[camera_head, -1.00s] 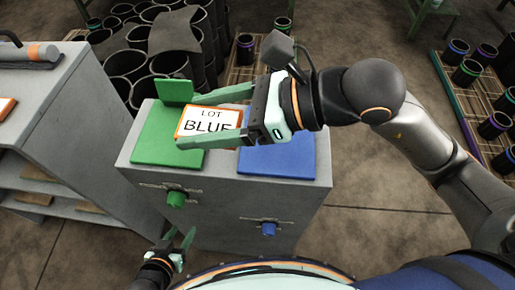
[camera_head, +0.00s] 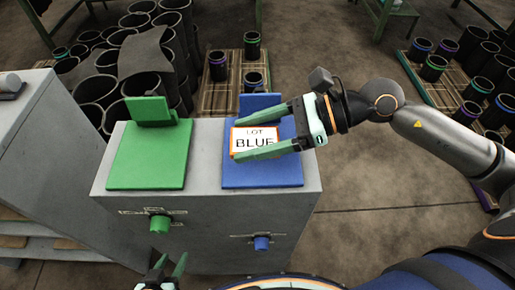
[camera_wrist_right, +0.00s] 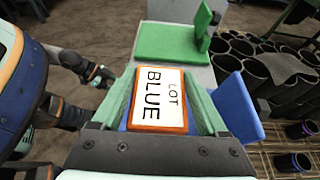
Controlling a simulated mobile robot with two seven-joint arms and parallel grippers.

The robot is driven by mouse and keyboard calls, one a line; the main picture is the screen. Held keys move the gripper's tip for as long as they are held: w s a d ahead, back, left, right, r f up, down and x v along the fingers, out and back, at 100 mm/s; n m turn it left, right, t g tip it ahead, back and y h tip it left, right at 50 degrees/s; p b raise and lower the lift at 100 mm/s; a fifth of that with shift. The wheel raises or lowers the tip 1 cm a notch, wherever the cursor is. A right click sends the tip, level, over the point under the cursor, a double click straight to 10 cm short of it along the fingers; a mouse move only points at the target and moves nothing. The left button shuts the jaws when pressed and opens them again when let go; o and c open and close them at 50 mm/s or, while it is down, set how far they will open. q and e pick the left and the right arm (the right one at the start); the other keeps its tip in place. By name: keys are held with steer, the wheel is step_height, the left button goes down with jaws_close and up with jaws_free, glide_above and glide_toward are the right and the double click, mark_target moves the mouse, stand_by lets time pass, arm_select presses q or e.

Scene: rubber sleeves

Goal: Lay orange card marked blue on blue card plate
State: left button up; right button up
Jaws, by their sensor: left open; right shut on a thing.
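The orange-edged card (camera_head: 254,141) with a white face reads "LOT BLUE". It also shows in the right wrist view (camera_wrist_right: 157,98), between the green fingers. My right gripper (camera_head: 262,131) is shut on the card. It holds the card over the blue card plate (camera_head: 262,178); I cannot tell whether the card touches it. The blue plate has an upright back tab, and the card and fingers hide part of it. My left gripper (camera_head: 168,266) is open and empty at the bottom, in front of the cabinet.
The green card plate (camera_head: 147,164) with its upright tab is empty, left of the blue one on the grey cabinet (camera_head: 206,151). A green knob (camera_head: 159,224) and a blue knob (camera_head: 262,243) stick out of its front. Black sleeves (camera_head: 127,90) stand behind.

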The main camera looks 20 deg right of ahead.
steer(key=shift+w+d+f, duration=0.2)
steer(key=shift+d+f, duration=0.25)
steer(key=shift+f, duration=0.2)
arm_select(q)
steer(key=shift+w, duration=0.3)
arm_select(e)
steer(key=shift+d+f, duration=0.15)
steer(key=shift+f, duration=1.5)
steer(key=shift+f, duration=0.1)
steer(key=shift+f+b, duration=0.15)
steer(key=shift+b, duration=0.2)
steer(key=o, duration=1.3)
steer(key=shift+c, duration=0.2)
arm_select(q)
steer(key=shift+w, duration=0.1)
